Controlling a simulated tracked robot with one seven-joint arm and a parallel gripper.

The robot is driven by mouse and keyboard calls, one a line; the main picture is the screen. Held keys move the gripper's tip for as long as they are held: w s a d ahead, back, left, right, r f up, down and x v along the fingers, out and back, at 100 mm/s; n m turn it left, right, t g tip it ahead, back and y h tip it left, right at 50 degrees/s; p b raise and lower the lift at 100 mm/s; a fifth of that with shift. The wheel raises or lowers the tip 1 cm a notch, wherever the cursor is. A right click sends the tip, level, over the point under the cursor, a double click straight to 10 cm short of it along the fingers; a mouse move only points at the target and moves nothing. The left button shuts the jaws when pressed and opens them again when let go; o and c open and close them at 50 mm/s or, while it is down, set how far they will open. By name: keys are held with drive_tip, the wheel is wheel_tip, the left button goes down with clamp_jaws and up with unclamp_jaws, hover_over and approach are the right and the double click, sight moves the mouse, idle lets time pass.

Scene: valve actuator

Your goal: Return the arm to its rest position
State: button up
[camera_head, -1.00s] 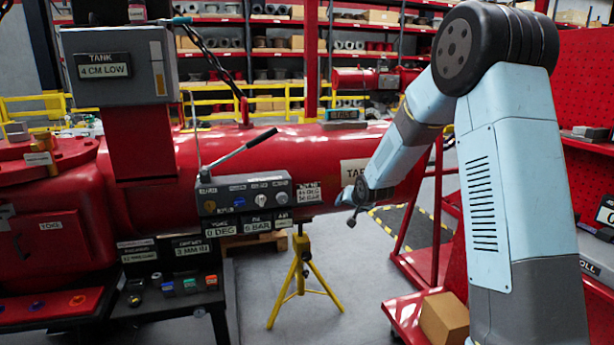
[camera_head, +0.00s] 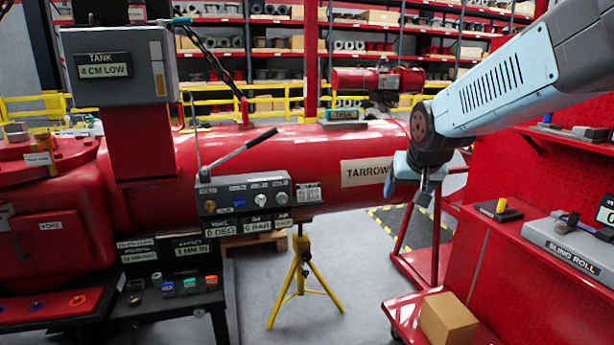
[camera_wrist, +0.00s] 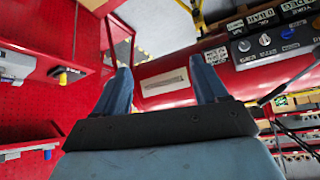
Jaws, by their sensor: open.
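My arm (camera_head: 510,85) reaches in from the upper right in the head view, raised and roughly level, its elbow bent down at the end. My gripper (camera_head: 424,190) hangs at the end of the arm, in front of the right end of the red actuator cylinder (camera_head: 300,160). In the wrist view my gripper (camera_wrist: 160,88) shows two blue fingers spread wide apart with nothing between them. The control panel (camera_head: 243,196) with its knobs and lever stands to the left, clear of my gripper. It also shows in the wrist view (camera_wrist: 265,42).
A red pegboard cart (camera_head: 500,270) with a sling roll box (camera_head: 570,245) and a cardboard box (camera_head: 447,318) stands below and right of my arm. A black bench (camera_head: 170,300) is at left. Grey floor lies open between.

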drive_tip(key=s+d+g, duration=0.1)
drive_tip(key=s, duration=1.9)
drive_tip(key=shift+d+r+n+g, duration=0.25)
drive_tip(key=shift+d+n+g, duration=0.1)
drive_tip(key=shift+n+g, duration=0.05)
